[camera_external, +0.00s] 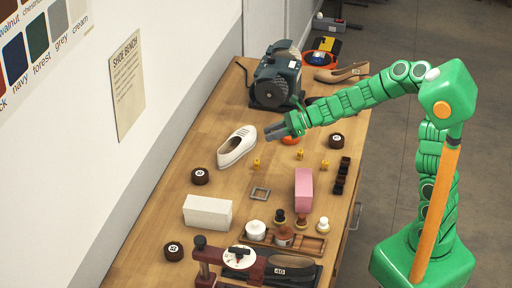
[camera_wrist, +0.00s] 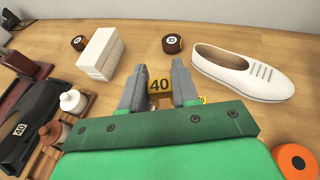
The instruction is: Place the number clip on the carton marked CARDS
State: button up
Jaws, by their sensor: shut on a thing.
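The clip does not show clearly in the external view. A plain white carton (camera_external: 207,213) lies on the bench, nearer the camera than my gripper; it also shows in the wrist view (camera_wrist: 101,53). A pink carton (camera_external: 304,189) stands to its right. I can read no CARDS marking on either carton.
Several small yellow clips (camera_external: 300,154) stand on the bench. A dark green machine (camera_external: 275,80) stands farther back.

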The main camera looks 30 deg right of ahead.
jog(key=s+a+r+n+g+y, duration=0.1)
jog(key=s+a+r+n+g, duration=0.15)
jog(key=s+a, duration=0.7)
jog(key=s+a+r+n+g, duration=0.2)
jog(key=s+a+g, duration=0.1)
jog(key=s+a, duration=0.65)
send_over(204, 207)
jog(key=f, duration=0.9)
jog(key=shift+s+d+f, duration=0.15)
jog(key=shift+s+f, duration=0.1)
jog(key=shift+f, duration=0.1)
jog(key=shift+w+a+f, duration=0.2)
jog(key=shift+a+f, duration=0.05)
jog(key=shift+f, duration=1.65)
jog(key=shift+f, duration=0.15)
jog(key=o, duration=1)
